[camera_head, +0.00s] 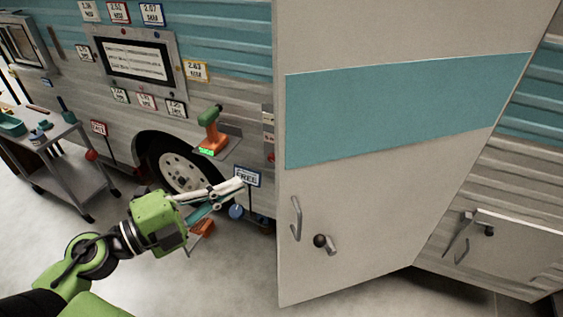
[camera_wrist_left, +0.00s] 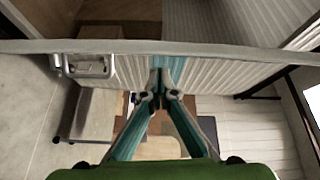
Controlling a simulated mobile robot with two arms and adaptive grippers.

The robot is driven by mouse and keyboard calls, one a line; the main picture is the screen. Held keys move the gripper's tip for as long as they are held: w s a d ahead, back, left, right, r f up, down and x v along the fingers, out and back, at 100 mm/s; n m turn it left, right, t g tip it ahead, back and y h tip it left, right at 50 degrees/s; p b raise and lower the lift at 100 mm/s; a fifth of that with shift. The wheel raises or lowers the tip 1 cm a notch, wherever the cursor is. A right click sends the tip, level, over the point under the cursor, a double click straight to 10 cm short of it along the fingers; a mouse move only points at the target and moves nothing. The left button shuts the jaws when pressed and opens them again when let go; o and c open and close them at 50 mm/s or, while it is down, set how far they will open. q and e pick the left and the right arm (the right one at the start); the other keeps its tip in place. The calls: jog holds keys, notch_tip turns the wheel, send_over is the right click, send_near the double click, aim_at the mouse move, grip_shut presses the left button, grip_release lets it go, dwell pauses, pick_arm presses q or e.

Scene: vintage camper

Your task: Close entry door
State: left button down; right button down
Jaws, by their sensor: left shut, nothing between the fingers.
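The entry door (camera_head: 400,200) is a large beige panel with a wide teal stripe, standing open across the right half of the head view. A bent metal handle (camera_head: 296,218) and a dark knob (camera_head: 320,240) sit low on its face. My left gripper (camera_head: 241,183) is left of the door's near vertical edge, its fingers pointing toward it, shut and empty. In the left wrist view, the shut fingertips (camera_wrist_left: 157,80) are beside a ribbed panel (camera_wrist_left: 205,72) with a pale edge and a metal latch (camera_wrist_left: 88,66). Contact cannot be told. My right gripper is out of view.
The camper wall (camera_head: 225,85) stands behind my gripper, with several price signs, a wheel (camera_head: 180,170) and a green and orange drill (camera_head: 211,130). A grey cart (camera_head: 75,170) is at the left. Another handled panel (camera_head: 520,240) is at the right. Bare floor (camera_head: 225,275) lies left of the door.

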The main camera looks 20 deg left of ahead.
aim_at(282, 159)
pick_arm(q)
jog(key=s+d+r+m+h, duration=0.1)
jog(key=s+d+r+m, duration=0.1)
jog(key=s+d+r, duration=0.15)
jog(key=shift+g, duration=0.4)
jog(key=p+x, duration=0.1)
jog(key=x, duration=0.2)
jog(key=w+a+p+x, duration=0.1)
jog(key=p+x, duration=0.1)
jog(key=x, duration=0.2)
jog(key=p+x, duration=0.1)
jog(key=x, duration=0.3)
jog(key=shift+w+a+f, duration=0.2)
jog(key=shift+w+a, duration=0.05)
jog(key=shift+a, duration=0.05)
jog(key=shift+w+a, duration=0.45)
jog(key=shift+w, duration=0.05)
jog(key=shift+r, duration=0.25)
jog(key=shift+w+a, duration=0.1)
